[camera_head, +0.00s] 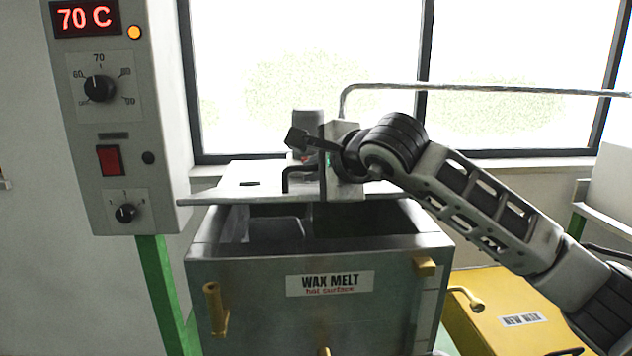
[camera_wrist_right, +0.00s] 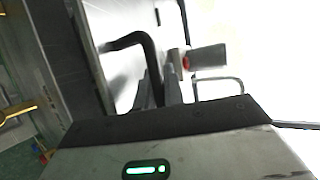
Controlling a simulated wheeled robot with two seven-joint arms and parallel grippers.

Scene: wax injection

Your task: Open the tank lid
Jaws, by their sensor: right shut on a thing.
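The wax tank (camera_head: 235,270) is a grey metal box labelled "WAX MELT". Its pale lid (camera_head: 225,190) lies above and behind the front rim, with the dark interior showing below it. The lid has a black bar handle (camera_head: 286,180), which also shows in the right wrist view (camera_wrist_right: 130,40). My right gripper (camera_head: 322,172) is at the handle; in the right wrist view its fingers (camera_wrist_right: 160,92) are shut around one end of the handle. The fingertips are partly hidden in the head view. My left gripper is not in view.
A control box (camera_head: 110,180) with a red "70 C" display stands at left on a green post (camera_head: 160,285). A bent metal rail (camera_head: 480,88) runs behind. A yellow box (camera_head: 490,290) sits at lower right. A brass handle (camera_head: 215,308) juts from the tank's front.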

